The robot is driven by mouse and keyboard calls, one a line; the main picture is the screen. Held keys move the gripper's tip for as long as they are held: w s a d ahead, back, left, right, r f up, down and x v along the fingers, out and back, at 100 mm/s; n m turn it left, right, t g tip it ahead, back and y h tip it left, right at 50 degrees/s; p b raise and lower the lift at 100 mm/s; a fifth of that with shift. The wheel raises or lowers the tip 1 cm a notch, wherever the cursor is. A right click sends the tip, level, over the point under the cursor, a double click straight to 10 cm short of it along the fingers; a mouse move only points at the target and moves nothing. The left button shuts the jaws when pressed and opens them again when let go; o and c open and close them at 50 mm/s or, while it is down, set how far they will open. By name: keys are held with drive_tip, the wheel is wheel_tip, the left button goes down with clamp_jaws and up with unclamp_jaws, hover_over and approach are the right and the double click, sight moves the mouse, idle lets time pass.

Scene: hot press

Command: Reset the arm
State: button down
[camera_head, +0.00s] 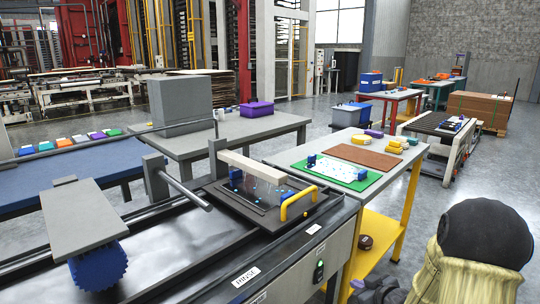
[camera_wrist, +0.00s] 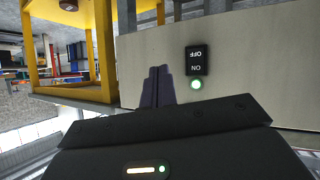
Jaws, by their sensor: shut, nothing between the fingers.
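My gripper (camera_wrist: 158,75) shows in the wrist view with its dark fingers together and nothing between them. In the head view my gripper (camera_head: 360,287) is at the bottom edge, right of the press machine's front panel. The OFF/ON switch (camera_wrist: 196,60) is on the beige panel just right of the fingers in the wrist view, with a lit green light (camera_wrist: 197,84) beside it. The fingers appear apart from the switch. The switch also shows small in the head view (camera_head: 319,271). My arm fills the lower right of the head view.
The press machine (camera_head: 150,245) fills the lower left, with a yellow handle (camera_head: 298,203) on its frame. A yellow-legged table (camera_head: 383,225) with a green mat (camera_head: 341,178) stands close behind my gripper. Open grey floor lies right of this table.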

drive_tip(key=s+a+r+m+g+h, duration=0.1)
drive_tip(key=s+a+m+g, duration=0.15)
drive_tip(key=s, duration=0.45)
drive_tip(key=s+a+r+m+g+h+p, duration=0.1)
drive_tip(key=s+a+r+m+g+h, duration=0.2)
drive_tip(key=s, duration=0.4)
drive_tip(key=s+a+m+g, duration=0.1)
drive_tip(key=s+a+g, duration=0.25)
drive_tip(key=s, duration=0.45)
drive_tip(key=w+p+v, duration=0.3)
drive_tip(key=p+v, duration=1.1)
drive_tip(key=w+r+p+v, duration=0.1)
drive_tip(key=w+p+v, duration=0.2)
drive_tip(key=p+v, duration=1.1)
drive_tip(key=shift+w+a+r+p, duration=0.25)
drive_tip(key=shift+r+p, duration=0.1)
drive_tip(key=shift+p, duration=0.25)
drive_tip(key=shift+f+n, duration=0.1)
drive_tip(key=shift+n, duration=0.15)
